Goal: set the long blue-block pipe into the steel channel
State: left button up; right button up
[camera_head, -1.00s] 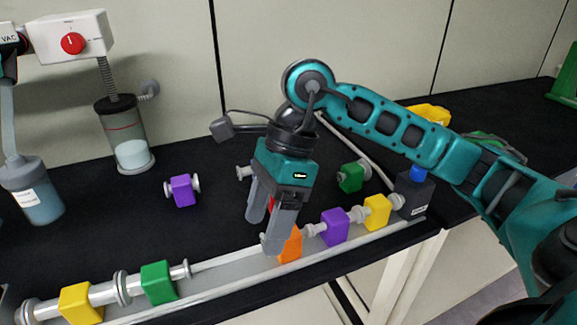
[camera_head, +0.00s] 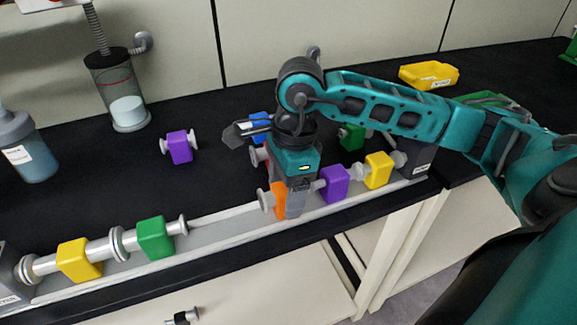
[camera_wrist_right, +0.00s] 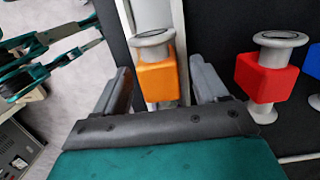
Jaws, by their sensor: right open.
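The blue-block pipe (camera_head: 260,127) lies on the black bench behind my right gripper, which hides part of it. A sliver of its blue block (camera_wrist_right: 314,62) shows at the right edge of the wrist view. The steel channel (camera_head: 225,232) runs along the bench's front edge. It holds yellow (camera_head: 78,260), green (camera_head: 155,238), orange (camera_head: 280,203), purple (camera_head: 334,184) and second yellow (camera_head: 378,170) block pieces. My right gripper (camera_head: 293,212) is open and low over the channel, its fingers on either side of the orange block (camera_wrist_right: 158,80). My left gripper is not in view.
A red-block piece (camera_wrist_right: 268,82) lies beside the channel. A purple-block piece (camera_head: 180,147) and a green-block piece (camera_head: 352,137) lie farther back. A glass cylinder (camera_head: 118,95) and bottle (camera_head: 28,150) stand at left. A bare channel stretch lies between the green and orange blocks.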

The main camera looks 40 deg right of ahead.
jog(key=shift+a+f, duration=0.1)
jog(key=shift+f, duration=0.8)
jog(key=c, duration=1.2)
